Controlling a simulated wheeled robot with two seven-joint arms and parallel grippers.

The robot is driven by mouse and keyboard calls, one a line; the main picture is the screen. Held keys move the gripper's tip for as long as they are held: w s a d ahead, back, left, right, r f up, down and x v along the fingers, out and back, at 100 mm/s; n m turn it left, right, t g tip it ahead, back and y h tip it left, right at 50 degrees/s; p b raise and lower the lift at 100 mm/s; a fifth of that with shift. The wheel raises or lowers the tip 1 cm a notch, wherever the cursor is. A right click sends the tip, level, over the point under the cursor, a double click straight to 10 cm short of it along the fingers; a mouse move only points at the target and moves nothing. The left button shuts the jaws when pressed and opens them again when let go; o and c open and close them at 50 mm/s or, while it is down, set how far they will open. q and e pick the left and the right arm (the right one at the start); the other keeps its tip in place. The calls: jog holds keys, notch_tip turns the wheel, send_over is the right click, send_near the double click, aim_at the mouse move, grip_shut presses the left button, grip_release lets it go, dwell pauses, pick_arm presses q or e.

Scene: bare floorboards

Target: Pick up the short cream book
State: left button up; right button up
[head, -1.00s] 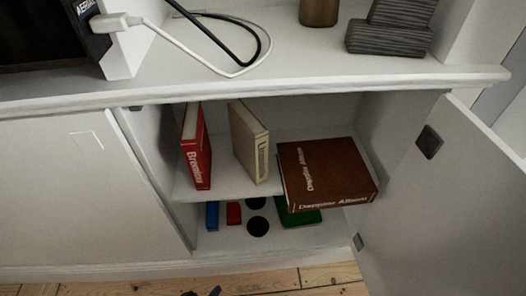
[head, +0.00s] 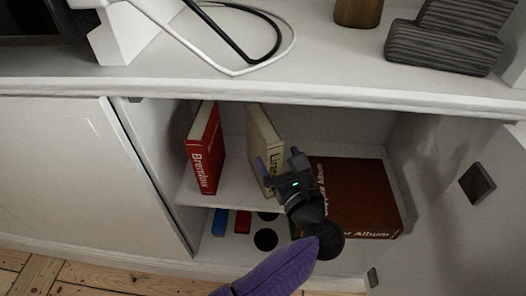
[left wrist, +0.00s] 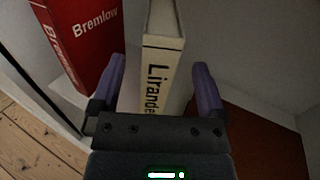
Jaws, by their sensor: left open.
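The short cream book (head: 264,138) stands upright on the cabinet's upper shelf, between a red book and a brown album. Its spine, with dark lettering, faces out; it also shows in the left wrist view (left wrist: 163,62). My left gripper (head: 278,164) is open in front of the cream book and hides the lower part of its spine in the head view. In the left wrist view the purple fingers (left wrist: 160,82) stand one on each side of the spine's lower part. I cannot tell whether they touch it. My right gripper is not in view.
The red book (head: 205,150) stands left of the cream one. The brown album (head: 362,190) lies flat to the right. Blue, red and black items lie on the lower level. The open cabinet door (head: 450,220) is at the right, and the cabinet top (head: 310,60) overhangs the shelf.

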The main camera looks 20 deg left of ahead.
aim_at(263, 152)
pick_arm(q)
jog(key=b+x, duration=0.1)
jog(key=x, duration=0.2)
jog(key=f+b+x, duration=0.1)
jog(key=x, duration=0.1)
jog(key=shift+w+a+b, duration=0.25)
jog(key=shift+w+b, duration=0.05)
jog(key=shift+w+a+r, duration=0.1)
jog(key=c, duration=1.3)
grip_shut()
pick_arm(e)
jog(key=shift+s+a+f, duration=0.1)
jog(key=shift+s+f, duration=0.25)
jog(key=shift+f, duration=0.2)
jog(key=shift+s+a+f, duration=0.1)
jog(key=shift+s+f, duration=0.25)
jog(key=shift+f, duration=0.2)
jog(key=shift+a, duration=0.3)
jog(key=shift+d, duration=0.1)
